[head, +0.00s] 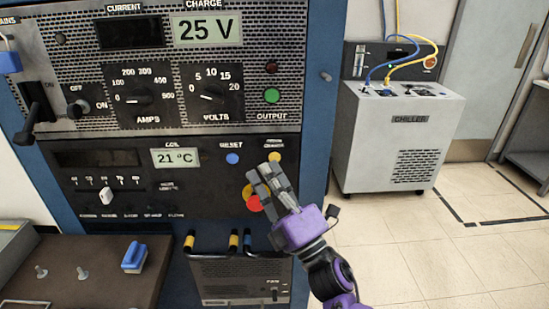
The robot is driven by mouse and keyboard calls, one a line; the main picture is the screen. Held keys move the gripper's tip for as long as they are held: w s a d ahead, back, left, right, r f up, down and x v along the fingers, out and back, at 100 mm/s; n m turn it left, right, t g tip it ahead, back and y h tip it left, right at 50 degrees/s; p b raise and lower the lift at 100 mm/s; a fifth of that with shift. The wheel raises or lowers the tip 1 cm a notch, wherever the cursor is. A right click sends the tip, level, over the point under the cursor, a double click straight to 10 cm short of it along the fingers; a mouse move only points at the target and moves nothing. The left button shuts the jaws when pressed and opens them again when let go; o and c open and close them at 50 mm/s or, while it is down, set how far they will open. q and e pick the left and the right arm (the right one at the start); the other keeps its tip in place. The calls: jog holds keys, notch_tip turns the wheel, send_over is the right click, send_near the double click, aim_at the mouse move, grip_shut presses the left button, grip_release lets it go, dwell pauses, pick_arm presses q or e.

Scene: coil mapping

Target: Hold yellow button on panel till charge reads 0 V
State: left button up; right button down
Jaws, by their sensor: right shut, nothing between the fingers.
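The yellow button (274,157) is at the right of the lower dark panel (200,192), under a small label that is hard to read. My right gripper (264,172) is shut and empty, with its fingertips just below and left of the yellow button in the head view. I cannot tell whether it touches the button or panel. The charge display (207,29) at the top reads 25 V. My left gripper is not in view.
A red button (254,203) on a yellow surround lies partly behind my right fingers. A blue button (232,158) sits left of the yellow one. Black handles (222,252) stick out below. A grey chiller (395,140) stands at right, with clear floor before it.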

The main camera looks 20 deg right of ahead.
jog(key=shift+w+d, duration=0.15)
jog(key=shift+w, duration=0.25)
jog(key=shift+w+d, duration=0.1)
jog(key=shift+w, duration=0.25)
dwell(0.8)
dwell(3.4)
jog(key=shift+s+a, duration=0.25)
jog(key=shift+s, duration=0.5)
jog(key=s, duration=0.2)
jog(key=s+a, duration=0.1)
jog(key=s, duration=0.2)
jog(key=shift+a, duration=0.2)
